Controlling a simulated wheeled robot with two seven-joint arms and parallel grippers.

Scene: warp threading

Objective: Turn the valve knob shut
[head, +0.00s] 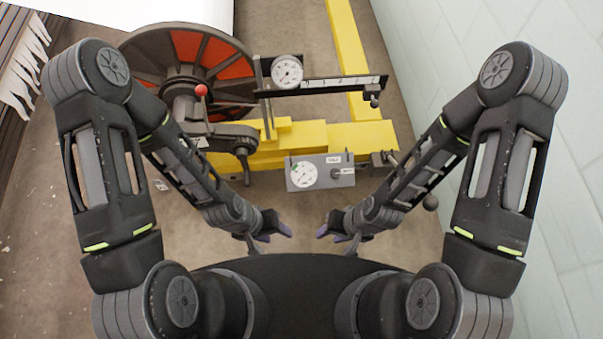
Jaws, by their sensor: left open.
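A grey box (321,186) with a white dial (303,175) sits at the centre, beyond my grippers. On its right half is a small dark knob (337,174) between two white labels, too small to read surely; it looks like the valve knob. Its exact turn angle cannot be told. My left gripper (270,238) is open and empty, below and left of the box. My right gripper (338,238) has its fingers apart and empty, below the box and slightly right of the knob. Neither gripper touches the box.
A yellow frame (365,135) runs behind the box. A large wheel with red panels (195,50), a red ball lever (201,90) and a second round gauge (287,72) on a dark bar stand beyond. A pale tiled wall (460,60) borders the right. Brown floor is clear before the box.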

